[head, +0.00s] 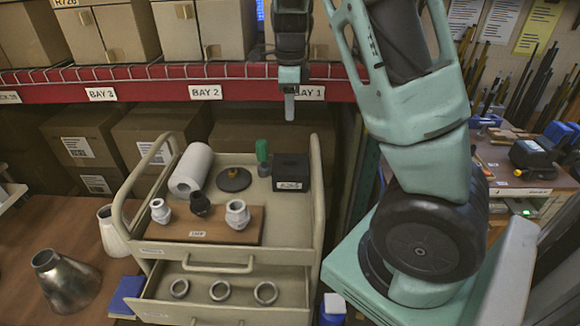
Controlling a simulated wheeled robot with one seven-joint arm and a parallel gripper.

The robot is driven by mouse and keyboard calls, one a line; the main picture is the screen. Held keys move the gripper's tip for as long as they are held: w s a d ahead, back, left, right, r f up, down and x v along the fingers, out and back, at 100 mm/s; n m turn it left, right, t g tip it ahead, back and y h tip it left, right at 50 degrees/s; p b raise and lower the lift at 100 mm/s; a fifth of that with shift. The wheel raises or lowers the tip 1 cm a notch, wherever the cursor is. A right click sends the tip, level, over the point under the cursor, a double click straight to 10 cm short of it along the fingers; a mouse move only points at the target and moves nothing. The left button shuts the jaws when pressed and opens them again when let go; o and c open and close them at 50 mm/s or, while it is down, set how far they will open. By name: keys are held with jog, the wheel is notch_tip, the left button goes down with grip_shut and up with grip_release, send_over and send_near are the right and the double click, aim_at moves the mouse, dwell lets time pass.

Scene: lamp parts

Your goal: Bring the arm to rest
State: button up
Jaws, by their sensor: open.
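My gripper (289,104) hangs at the top middle in the head view, pointing down in front of the red shelf beam. It is seen nearly edge-on, so the gap between its fingers hardly shows. It is open, with nothing visible in it. It is above and behind the trolley (317,200), apart from everything on it. My arm rises at the right and passes out of the top of the picture.
On the trolley are a board with three sockets (237,214), a paper roll (191,170), a dark disc (234,179), a green bottle (262,152) and a black box (290,172). Its open drawer holds three rings (219,290). A metal shade (66,281) stands left. Boxes fill the shelves.

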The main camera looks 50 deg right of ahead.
jog(key=shift+r, duration=0.8)
jog(key=s+a+f+n+y+b, duration=0.1)
jog(key=s+a+f+n+b, duration=0.15)
jog(key=a+n, duration=0.75)
jog(key=s+a+f+n+y+b, duration=0.1)
jog(key=s+a+f+n, duration=0.35)
jog(key=a, duration=0.95)
jog(key=s+a+n+b, duration=0.1)
jog(key=s+a+n, duration=0.5)
jog(key=s+n, duration=0.2)
jog(key=s+a+f+n+h+b, duration=0.1)
jog(key=s+a+n, duration=0.5)
jog(key=n, duration=0.7)
jog(key=shift+s+a+f+b, duration=0.15)
jog(key=shift+s+b, duration=0.3)
jog(key=shift+s, duration=0.65)
